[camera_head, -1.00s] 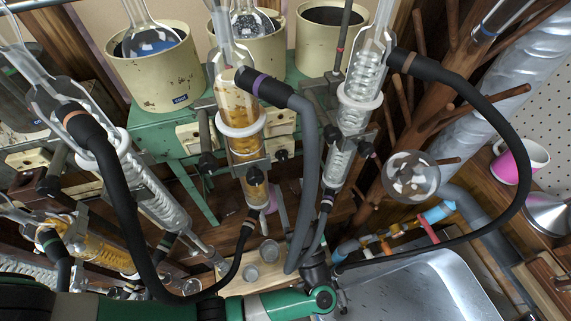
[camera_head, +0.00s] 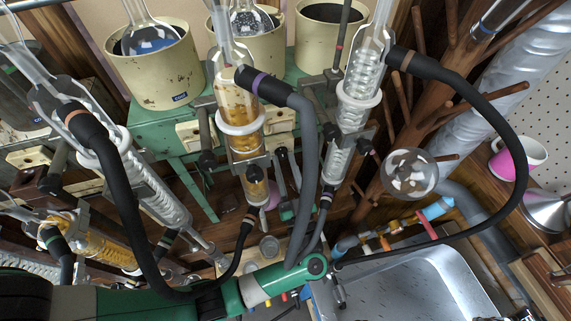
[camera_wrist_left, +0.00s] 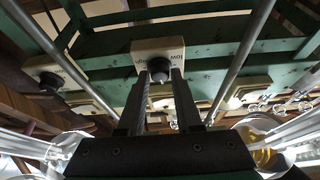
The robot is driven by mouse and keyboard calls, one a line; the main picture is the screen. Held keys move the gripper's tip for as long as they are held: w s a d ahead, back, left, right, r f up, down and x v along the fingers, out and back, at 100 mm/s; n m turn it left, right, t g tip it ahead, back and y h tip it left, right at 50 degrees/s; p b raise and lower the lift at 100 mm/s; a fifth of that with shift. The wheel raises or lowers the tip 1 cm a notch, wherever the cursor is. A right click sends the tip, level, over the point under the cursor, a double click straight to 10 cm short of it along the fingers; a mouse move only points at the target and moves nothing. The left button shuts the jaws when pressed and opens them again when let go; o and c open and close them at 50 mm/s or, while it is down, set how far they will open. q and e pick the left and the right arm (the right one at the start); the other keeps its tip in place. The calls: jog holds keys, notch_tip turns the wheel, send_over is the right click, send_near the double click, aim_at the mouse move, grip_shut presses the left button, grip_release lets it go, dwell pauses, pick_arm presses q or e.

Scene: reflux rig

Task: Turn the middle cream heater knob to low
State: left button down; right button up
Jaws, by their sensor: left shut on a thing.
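The middle cream heater (camera_head: 262,50) stands on the green bench, partly hidden behind the orange-filled condenser. Its cream control plate (camera_head: 283,118) sits on the bench front. In the left wrist view, the cream plate (camera_wrist_left: 150,48) carries upside-down lettering that includes "low". The dark middle knob (camera_wrist_left: 159,76) hangs from this plate. My left gripper (camera_wrist_left: 160,84) has one finger on each side of the knob and is shut on it. In the head view my left gripper (camera_head: 286,165) reaches up between two condensers. The knob's pointer mark cannot be made out. My right gripper is not in view.
Left (camera_wrist_left: 46,68) and right (camera_wrist_left: 240,90) knob plates flank the middle one. The orange condenser (camera_head: 240,115), a coil condenser (camera_head: 358,95) and grey hose (camera_head: 308,170) crowd my left arm. A glass bulb (camera_head: 409,174) and metal sink (camera_head: 410,285) lie right.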

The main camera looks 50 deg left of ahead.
pick_arm(q)
jog(key=n+b, duration=0.1)
jog(key=n+g+b, duration=0.1)
jog(key=n, duration=0.1)
jog(key=n+g+b, duration=0.1)
jog(key=n, duration=0.1)
jog(key=shift+w+f+y+b, duration=0.2)
jog(key=shift+f+y+b, duration=0.05)
jog(key=shift+y+b, duration=0.05)
jog(key=shift+r+n+g, duration=0.15)
jog(key=shift+n+g, duration=0.45)
jog(key=shift+r, duration=0.15)
jog(key=c, duration=0.6)
grip_release()
jog(key=shift+d, duration=0.1)
jog(key=b+v, duration=0.1)
jog(key=v, duration=1)
jog(key=shift+d+b, duration=0.25)
jog(key=shift+b, duration=0.1)
